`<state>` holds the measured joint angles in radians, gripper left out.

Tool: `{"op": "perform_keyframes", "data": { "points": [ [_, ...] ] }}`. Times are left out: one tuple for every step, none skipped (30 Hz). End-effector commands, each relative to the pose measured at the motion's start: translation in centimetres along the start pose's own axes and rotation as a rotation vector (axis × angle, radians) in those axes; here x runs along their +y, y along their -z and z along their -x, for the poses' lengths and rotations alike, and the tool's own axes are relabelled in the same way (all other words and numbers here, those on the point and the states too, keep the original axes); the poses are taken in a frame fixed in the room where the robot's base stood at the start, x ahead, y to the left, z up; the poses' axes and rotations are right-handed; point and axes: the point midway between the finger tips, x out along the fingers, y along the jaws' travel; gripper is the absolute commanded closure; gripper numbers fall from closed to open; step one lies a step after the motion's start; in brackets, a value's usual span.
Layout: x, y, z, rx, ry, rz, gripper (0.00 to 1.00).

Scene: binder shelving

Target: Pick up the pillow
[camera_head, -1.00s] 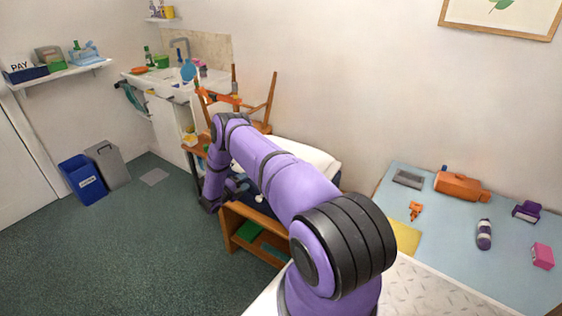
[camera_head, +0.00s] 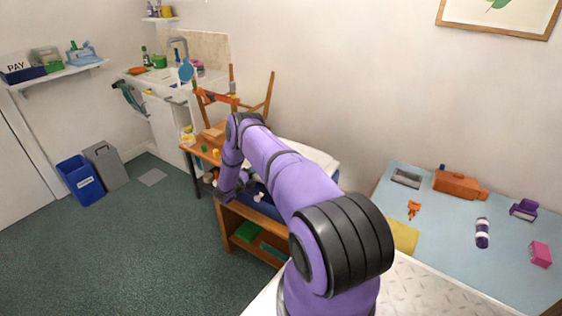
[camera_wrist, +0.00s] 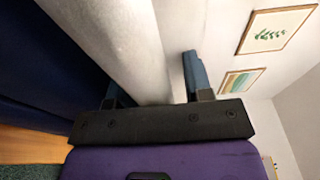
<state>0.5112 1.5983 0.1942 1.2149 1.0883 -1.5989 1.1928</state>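The white pillow (camera_head: 312,155) lies on a dark blue surface on the wooden unit, partly hidden behind my arm in the head view. In the wrist view the pillow (camera_wrist: 120,40) fills much of the picture and reaches down between the fingers of my gripper (camera_wrist: 155,85). The fingers are spread wide, one on each side of its edge. I cannot tell whether either finger presses on it. In the head view my gripper (camera_head: 252,190) is small and partly hidden, beside the pillow's left end.
The wooden unit (camera_head: 228,222) has open shelves below. A wooden table (camera_head: 205,150) with small items and a chair (camera_head: 268,98) stand behind it. A blue table (camera_head: 445,225) with several objects is at right.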

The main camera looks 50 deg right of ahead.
Motion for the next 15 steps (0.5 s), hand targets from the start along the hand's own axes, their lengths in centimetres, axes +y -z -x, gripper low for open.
{"op": "perform_keyframes", "data": {
  "points": [
    [0.05, 0.01, 0.0, 0.0, -0.002, 0.001, 0.69],
    [0.05, 0.01, 0.0, 0.0, -0.002, 0.001, 0.75],
    [0.05, 0.01, 0.0, 0.0, -0.002, 0.0, 0.85],
    [0.05, 0.01, 0.0, 0.0, -0.002, 0.0, 0.91],
    [0.04, 0.01, 0.0, 0.0, -0.002, 0.0, 0.98],
    [0.04, 0.01, 0.0, 0.0, -0.002, 0.0, 1.0],
    [-0.05, -0.03, -0.03, 0.0, 0.0, 0.0, 1.0],
    [-0.05, -0.02, -0.03, 0.0, 0.0, 0.0, 1.0],
    [-0.04, -0.02, -0.03, 0.0, 0.0, 0.0, 1.0],
    [-0.03, -0.02, -0.02, 0.0, 0.0, 0.0, 1.0],
    [-0.02, -0.01, -0.02, 0.0, 0.0, 0.0, 1.0],
    [-0.03, -0.01, -0.02, 0.0, -0.001, 0.0, 1.0],
    [-0.07, -0.02, -0.02, 0.0, -0.001, 0.0, 1.0],
    [-0.15, -0.02, -0.02, 0.0, -0.001, 0.0, 1.0],
    [-0.35, -0.05, -0.02, 0.0, -0.001, 0.0, 1.0]
  ]
}}
